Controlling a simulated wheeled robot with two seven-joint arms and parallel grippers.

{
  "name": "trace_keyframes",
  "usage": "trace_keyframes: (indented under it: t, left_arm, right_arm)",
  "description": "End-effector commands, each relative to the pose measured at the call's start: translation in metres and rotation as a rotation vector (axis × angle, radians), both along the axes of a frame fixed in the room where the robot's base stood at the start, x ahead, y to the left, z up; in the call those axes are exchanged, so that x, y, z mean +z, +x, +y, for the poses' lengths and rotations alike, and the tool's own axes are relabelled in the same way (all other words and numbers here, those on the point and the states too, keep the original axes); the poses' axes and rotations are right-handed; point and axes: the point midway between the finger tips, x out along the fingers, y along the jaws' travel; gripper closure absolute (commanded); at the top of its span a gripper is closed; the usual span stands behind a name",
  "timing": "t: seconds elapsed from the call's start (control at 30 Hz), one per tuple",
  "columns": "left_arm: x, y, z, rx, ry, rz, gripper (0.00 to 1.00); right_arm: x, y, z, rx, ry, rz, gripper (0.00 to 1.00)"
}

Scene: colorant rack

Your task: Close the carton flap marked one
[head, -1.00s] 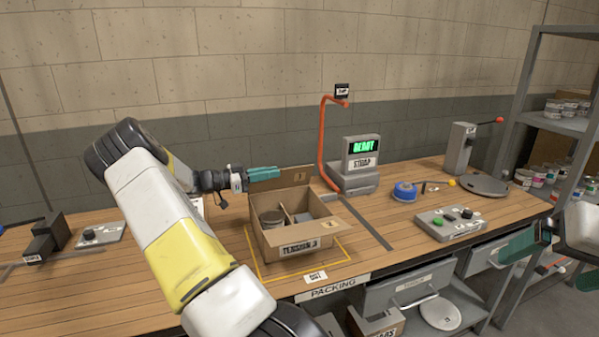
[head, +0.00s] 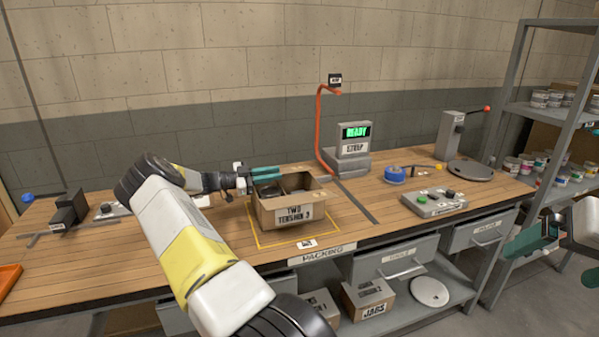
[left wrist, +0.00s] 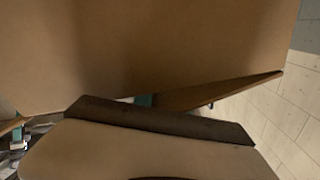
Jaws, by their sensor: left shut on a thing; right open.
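The open brown carton (head: 292,213) stands on the bench, its front reading "TWO" and "TENSION 3". Its top is open, with a divider and dark contents inside. My left gripper (head: 265,174) is at the carton's back left edge, its teal fingers shut on a carton flap, mostly hidden. I cannot read a mark "one" on any flap. In the left wrist view, brown cardboard (left wrist: 150,45) fills the top and a thin flap edge (left wrist: 225,92) juts right. My right gripper (head: 540,238) is open and empty at the right edge, away from the carton.
The strap machine (head: 353,150), its screen reading "READY", and an orange-red bent post (head: 320,125) stand behind the carton. A button box (head: 435,202) and blue tape roll (head: 394,175) lie to the right.

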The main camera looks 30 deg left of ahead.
Motion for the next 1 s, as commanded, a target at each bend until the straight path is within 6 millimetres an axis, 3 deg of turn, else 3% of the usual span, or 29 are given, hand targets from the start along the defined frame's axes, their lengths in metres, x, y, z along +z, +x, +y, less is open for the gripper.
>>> trace_keyframes:
  t: [0.7,0.73,1.0]
  left_arm:
    - [-0.0075,0.0031,0.0010,0.002,0.054,-0.045,1.00]
    - [-0.0074,0.0030,0.0010,0.002,0.054,-0.045,0.77]
    - [-0.0062,0.0024,0.0015,0.001,0.054,-0.048,0.75]
  right_arm:
    - [-0.0001,0.0001,0.0000,0.000,0.000,0.000,0.07]
    - [-0.0001,0.0001,0.0000,0.000,0.000,0.000,0.07]
    - [-0.0001,0.0001,0.0000,0.000,0.000,0.000,0.07]
